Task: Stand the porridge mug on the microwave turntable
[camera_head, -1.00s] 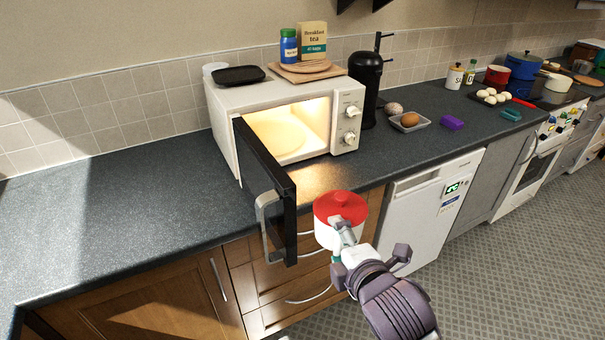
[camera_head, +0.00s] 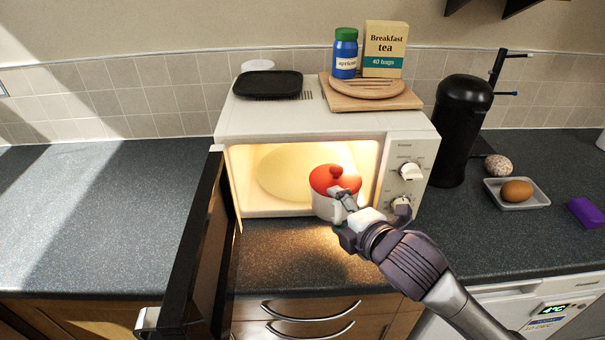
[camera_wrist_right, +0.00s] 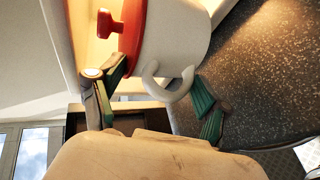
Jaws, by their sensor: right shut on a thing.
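The porridge mug (camera_head: 326,205) is white with a red knobbed lid (camera_head: 335,179). It is held at the open mouth of the microwave (camera_head: 300,122), upright in the head view. In the right wrist view the mug (camera_wrist_right: 180,45) shows its handle between the green-padded fingers. My right gripper (camera_head: 345,205) is shut on the mug from the front right; the exact grip on the handle is partly hidden. The pale round turntable (camera_head: 280,172) lies inside the lit cavity, partly hidden behind the mug. My left gripper is not in view.
The microwave door (camera_head: 205,240) stands open toward me on the left. The control knobs (camera_head: 410,171) are just right of the opening. A black coffee machine (camera_head: 460,130) and an egg dish (camera_head: 516,195) stand right. The left worktop (camera_head: 90,220) is clear.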

